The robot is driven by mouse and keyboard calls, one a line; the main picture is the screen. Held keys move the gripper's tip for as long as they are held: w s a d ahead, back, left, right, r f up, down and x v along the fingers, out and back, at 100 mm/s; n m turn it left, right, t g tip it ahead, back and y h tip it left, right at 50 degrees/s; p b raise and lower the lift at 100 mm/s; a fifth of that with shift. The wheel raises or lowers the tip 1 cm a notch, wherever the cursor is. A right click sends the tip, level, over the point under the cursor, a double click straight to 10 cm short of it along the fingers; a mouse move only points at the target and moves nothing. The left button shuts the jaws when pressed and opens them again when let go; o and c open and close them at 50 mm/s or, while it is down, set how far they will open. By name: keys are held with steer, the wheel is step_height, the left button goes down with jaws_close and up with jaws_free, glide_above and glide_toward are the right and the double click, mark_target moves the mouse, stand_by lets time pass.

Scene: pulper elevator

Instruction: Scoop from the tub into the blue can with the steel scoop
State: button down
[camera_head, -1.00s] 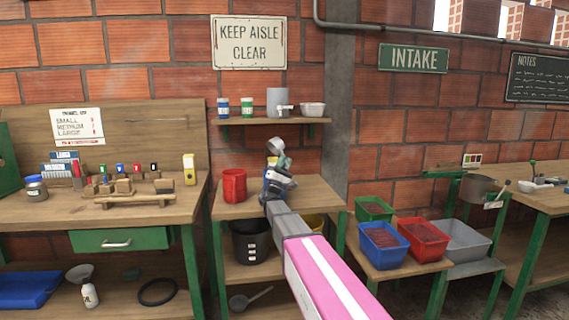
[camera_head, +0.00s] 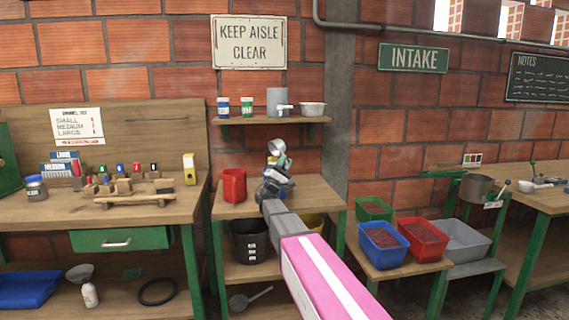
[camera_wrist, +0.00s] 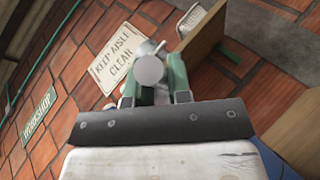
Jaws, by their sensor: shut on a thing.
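My gripper (camera_head: 277,161) is above the small middle table and shut on the steel scoop (camera_head: 277,147), whose round end points up. In the wrist view the scoop (camera_wrist: 149,70) shows as a grey round shape between my green fingers (camera_wrist: 158,88). The blue can is not clearly seen; my gripper and arm cover that part of the tabletop. A blue tub (camera_head: 383,259) and a red tub (camera_head: 423,256), both with dark red contents, stand on the low stand at right. Which tub the task names I cannot tell.
A red can (camera_head: 233,186) stands left of my gripper on the table (camera_head: 316,190). A shelf (camera_head: 270,121) with jars hangs above. A black bucket (camera_head: 250,245) sits on the level below. A grey tub (camera_head: 465,240) and a green tub (camera_head: 374,209) are at right.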

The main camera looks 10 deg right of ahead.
steer(key=shift+f+m+g+y, duration=0.15)
steer(key=shift+m+g+y, duration=0.35)
steer(key=shift+g+y, duration=0.55)
steer(key=w+d+r+m+g+y, duration=0.2)
steer(key=d+g+y, duration=0.3)
steer(key=g+y, duration=0.6)
steer(key=w+r+y, duration=0.1)
steer(key=y, duration=0.4)
steer(key=shift+d+r, duration=0.15)
steer(key=shift+d, duration=0.1)
steer(key=shift+s, duration=0.2)
